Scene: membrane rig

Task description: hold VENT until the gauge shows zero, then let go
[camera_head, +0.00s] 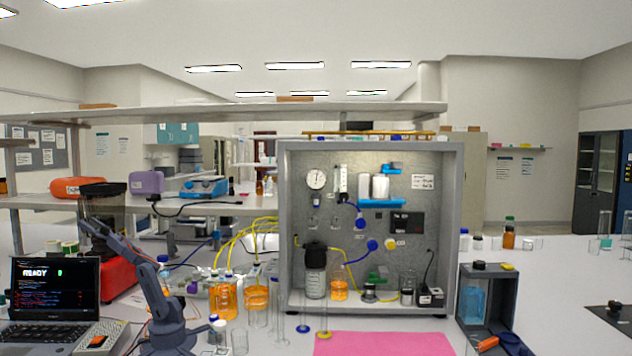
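The rig is a grey open-front cabinet (452,220) on the bench, right of centre. A round white gauge (316,180) sits at the upper left of its back panel; its needle is too small to read. A blue round part (372,245) and a yellow round part (390,244) sit mid-panel. Another blue part (361,223) is just above them. A dark box (407,222) is mounted to their right. I cannot read any label as VENT, so I cannot tell which control it is. Neither of my grippers is in view, and nothing touches the panel.
A dark jointed tabletop arm (150,285) stands at left beside a laptop (55,290). Orange-filled bottles (224,298) and glass cylinders crowd the bench left of the rig. A pink mat (385,344) lies in front. A dark rack (487,290) stands at right.

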